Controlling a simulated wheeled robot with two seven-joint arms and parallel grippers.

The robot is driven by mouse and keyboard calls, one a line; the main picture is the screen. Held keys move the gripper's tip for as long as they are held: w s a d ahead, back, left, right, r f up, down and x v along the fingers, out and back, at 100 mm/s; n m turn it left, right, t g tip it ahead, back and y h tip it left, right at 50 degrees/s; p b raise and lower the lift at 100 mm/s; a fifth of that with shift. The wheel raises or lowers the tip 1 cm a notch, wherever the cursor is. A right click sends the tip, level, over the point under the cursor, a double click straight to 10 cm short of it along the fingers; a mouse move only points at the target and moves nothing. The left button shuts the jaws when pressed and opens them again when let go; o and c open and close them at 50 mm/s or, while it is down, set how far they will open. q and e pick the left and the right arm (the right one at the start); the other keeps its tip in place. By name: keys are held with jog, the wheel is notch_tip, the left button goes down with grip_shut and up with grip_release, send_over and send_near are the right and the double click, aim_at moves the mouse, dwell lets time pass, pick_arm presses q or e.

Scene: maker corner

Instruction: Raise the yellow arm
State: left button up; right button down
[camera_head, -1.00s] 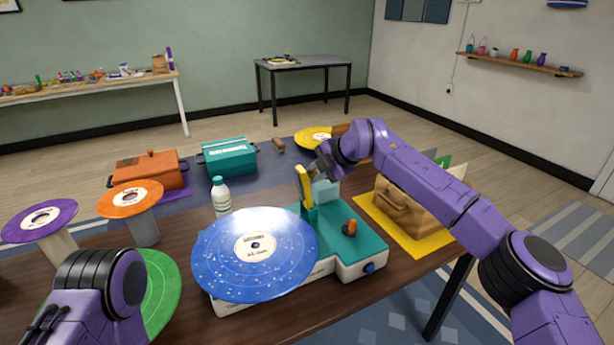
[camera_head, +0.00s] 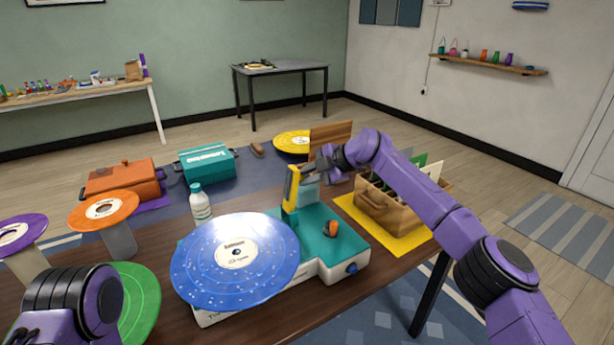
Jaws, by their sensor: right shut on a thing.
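My right gripper (camera_head: 305,171) comes in from the right and is shut at the upper end of the yellow arm. Its fingertips are small and partly hidden, so the exact grip is hard to see. An orange knob (camera_head: 331,229) sits on the player's teal top, and a blue knob (camera_head: 351,268) is on its front right corner. My left arm shows at the lower left, but its gripper is out of view.
A white bottle (camera_head: 201,208) stands close behind the blue record. A wooden crate with sleeves (camera_head: 385,207) stands on a yellow mat (camera_head: 407,243), under my right arm. Orange (camera_head: 103,207) and green (camera_head: 142,302) records are at left. A teal case (camera_head: 207,163) stands farther back.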

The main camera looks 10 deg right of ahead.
jog(key=c, duration=1.1)
grip_release()
jog(key=shift+o, duration=0.2)
jog(key=b+v, duration=0.2)
jog(key=v, duration=0.8)
jog(key=shift+d+r+b, duration=0.2)
jog(key=shift+d+b, duration=0.05)
jog(key=shift+b, duration=0.05)
jog(key=shift+s, duration=0.1)
